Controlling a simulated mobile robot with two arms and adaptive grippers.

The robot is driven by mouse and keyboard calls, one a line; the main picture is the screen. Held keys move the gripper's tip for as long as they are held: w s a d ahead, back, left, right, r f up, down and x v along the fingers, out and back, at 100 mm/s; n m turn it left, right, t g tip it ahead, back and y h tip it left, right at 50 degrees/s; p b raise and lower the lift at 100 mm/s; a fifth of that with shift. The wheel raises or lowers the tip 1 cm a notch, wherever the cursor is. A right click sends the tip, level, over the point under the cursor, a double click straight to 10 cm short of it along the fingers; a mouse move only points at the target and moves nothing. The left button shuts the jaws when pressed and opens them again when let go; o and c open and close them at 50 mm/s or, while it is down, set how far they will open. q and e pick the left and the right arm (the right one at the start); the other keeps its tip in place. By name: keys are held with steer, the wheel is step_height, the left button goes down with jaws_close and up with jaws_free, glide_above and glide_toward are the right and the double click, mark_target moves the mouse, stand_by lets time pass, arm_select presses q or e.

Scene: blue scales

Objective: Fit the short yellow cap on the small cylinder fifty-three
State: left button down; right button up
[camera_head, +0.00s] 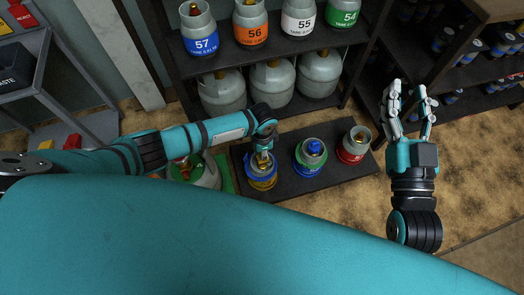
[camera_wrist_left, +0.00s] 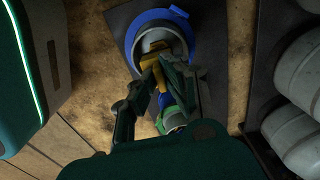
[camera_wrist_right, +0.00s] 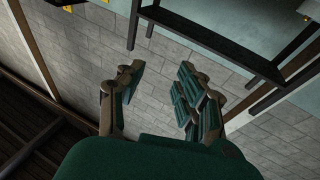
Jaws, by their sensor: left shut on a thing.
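A small cylinder with a blue band (camera_head: 262,183) stands at the left end of a low dark platform (camera_head: 343,187). Its number is not readable. My left gripper (camera_head: 263,152) is right above this cylinder, pointing down at its top. In the left wrist view, the left fingers (camera_wrist_left: 158,68) are shut on a yellow piece, the short yellow cap (camera_wrist_left: 155,72), at the opening of the blue collar (camera_wrist_left: 152,18). The fingers partly hide the cap, and I cannot tell whether it is seated. My right gripper (camera_head: 411,98) is open and empty, right of the platform.
On the platform stand a green-banded cylinder with a blue top (camera_head: 311,160) and a red-banded cylinder (camera_head: 353,147). Behind is a shelf (camera_head: 290,48) with numbered cylinders, including 57 (camera_head: 199,28) and 56 (camera_head: 251,24). A grey cart (camera_head: 62,92) is at left. Floor at right is clear.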

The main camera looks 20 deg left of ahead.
steer(key=shift+d+f+g, duration=0.1)
steer(key=shift+f+g, duration=0.5)
steer(key=shift+f, duration=0.45)
arm_select(q)
steer(key=shift+f, duration=0.6)
steer(key=shift+f+b, duration=0.2)
steer(key=shift+b, duration=0.2)
arm_select(e)
steer(key=shift+s+a+r+t+y, duration=0.1)
steer(key=shift+s+r+t+y, duration=0.1)
steer(key=shift+r+t, duration=0.65)
steer(key=shift+s+a+r+t+y, duration=0.15)
steer(key=shift+r+t, duration=0.3)
steer(key=shift+r, duration=0.8)
arm_select(q)
steer(key=shift+f, duration=0.1)
arm_select(e)
steer(key=shift+s+r, duration=0.15)
arm_select(q)
steer(key=shift+f, duration=0.35)
arm_select(e)
steer(key=shift+s+r+t+y, duration=0.25)
steer(key=shift+s+r+t, duration=0.2)
steer(key=shift+r+t, duration=0.4)
arm_select(q)
steer(key=shift+f+b, duration=0.1)
steer(key=shift+b, duration=0.2)
arm_select(e)
steer(key=shift+r, duration=0.15)
